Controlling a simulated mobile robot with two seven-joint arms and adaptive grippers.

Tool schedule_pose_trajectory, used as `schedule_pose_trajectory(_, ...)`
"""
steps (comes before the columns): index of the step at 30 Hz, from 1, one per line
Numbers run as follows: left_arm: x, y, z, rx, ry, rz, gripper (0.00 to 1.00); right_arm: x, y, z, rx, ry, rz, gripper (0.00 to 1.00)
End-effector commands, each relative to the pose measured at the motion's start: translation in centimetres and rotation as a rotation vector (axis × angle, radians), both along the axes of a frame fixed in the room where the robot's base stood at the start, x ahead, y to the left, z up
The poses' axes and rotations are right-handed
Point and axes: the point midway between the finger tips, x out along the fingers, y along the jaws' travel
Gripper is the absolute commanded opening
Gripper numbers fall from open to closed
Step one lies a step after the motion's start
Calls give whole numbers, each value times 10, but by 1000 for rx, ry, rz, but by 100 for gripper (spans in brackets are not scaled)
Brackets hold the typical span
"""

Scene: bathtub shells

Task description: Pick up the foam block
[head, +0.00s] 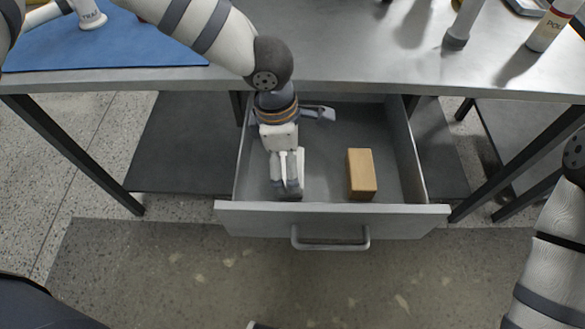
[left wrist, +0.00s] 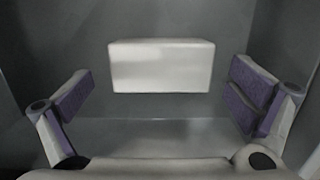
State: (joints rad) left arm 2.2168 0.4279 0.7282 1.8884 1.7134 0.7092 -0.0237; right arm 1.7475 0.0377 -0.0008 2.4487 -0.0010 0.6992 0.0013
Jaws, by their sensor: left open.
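An open grey drawer (head: 327,213) holds two blocks. A white block (left wrist: 161,66), which looks like the foam block, lies on the drawer floor in the left wrist view. In the head view a narrow strip of it (head: 301,161) shows beside my fingers, and the rest is hidden. My left gripper (head: 288,189) points down inside the drawer. Its purple-padded fingers are spread wide, with the white block ahead between their lines and gaps at both sides. A tan block (head: 361,174) stands to the right. My right gripper is not in view.
The drawer walls are close around my left gripper. The metal tabletop (head: 350,62) overhangs the drawer's back, with a blue mat (head: 110,45) and a bottle (head: 551,28) on it. The drawer handle (head: 331,245) faces the open floor.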

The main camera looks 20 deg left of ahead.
Motion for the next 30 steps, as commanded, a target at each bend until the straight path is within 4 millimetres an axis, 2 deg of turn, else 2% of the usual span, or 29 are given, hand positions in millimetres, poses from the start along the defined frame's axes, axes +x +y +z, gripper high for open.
schedule_pose_trajectory(3, -2, -2, -24, 2, 4, 0, 100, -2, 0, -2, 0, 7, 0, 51)
schedule_pose_trajectory(7, -1, -4, -33, 1, 1, 0, 100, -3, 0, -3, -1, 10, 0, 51)
schedule_pose_trajectory(12, -1, -3, -32, 0, -1, 0, 100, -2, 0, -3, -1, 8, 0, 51)
schedule_pose_trajectory(17, -1, -3, -32, 0, -1, 0, 72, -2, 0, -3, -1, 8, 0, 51)
schedule_pose_trajectory(26, -1, -3, -32, 1, -1, 0, 71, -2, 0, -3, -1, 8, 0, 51)
schedule_pose_trajectory(28, 0, -3, -28, 1, -2, 1, 71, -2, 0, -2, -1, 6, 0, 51)
schedule_pose_trajectory(30, 1, -3, -14, 1, -7, 2, 71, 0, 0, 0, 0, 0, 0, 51)
